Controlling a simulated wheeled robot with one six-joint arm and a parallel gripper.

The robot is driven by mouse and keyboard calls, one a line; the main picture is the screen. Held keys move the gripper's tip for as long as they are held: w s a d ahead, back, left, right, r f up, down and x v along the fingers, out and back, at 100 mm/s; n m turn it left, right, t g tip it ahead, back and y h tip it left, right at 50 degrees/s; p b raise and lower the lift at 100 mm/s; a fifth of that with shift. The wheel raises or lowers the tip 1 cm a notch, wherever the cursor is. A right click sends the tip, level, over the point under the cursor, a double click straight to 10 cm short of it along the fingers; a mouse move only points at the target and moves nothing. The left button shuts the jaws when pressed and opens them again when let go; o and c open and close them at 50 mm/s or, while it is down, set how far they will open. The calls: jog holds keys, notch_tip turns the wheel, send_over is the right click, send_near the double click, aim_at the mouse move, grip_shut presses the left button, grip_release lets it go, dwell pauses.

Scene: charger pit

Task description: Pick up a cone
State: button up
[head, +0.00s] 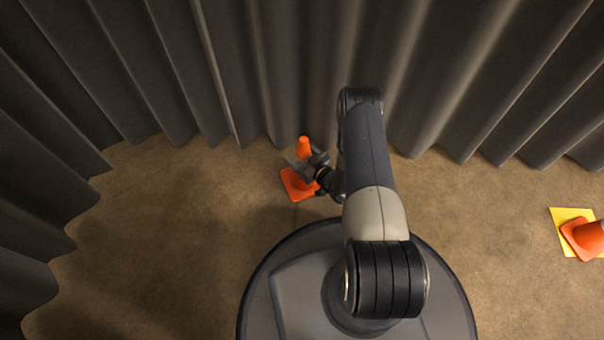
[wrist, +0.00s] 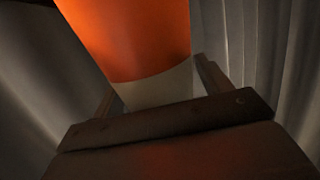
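An orange cone (head: 304,144) with a square orange base stands left of my arm in the head view, near the curtain. My gripper (head: 304,164) is at its mid-height, coming from the right and hiding part of the cone. In the wrist view the cone's orange upper part (wrist: 135,40) fills the top, and its pale band (wrist: 160,85) lies between my two fingers. Both fingers are close against the band's sides, so my gripper appears shut on it. Whether the base touches the floor is unclear. A second orange cone (head: 590,238) is at the right edge.
Dark grey curtains (head: 270,70) close off the back and left. The brown floor (head: 170,230) on the left is bare.

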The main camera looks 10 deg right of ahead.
jog(key=c, duration=1.3)
jog(key=shift+c, duration=0.3)
jog(key=shift+r, duration=0.15)
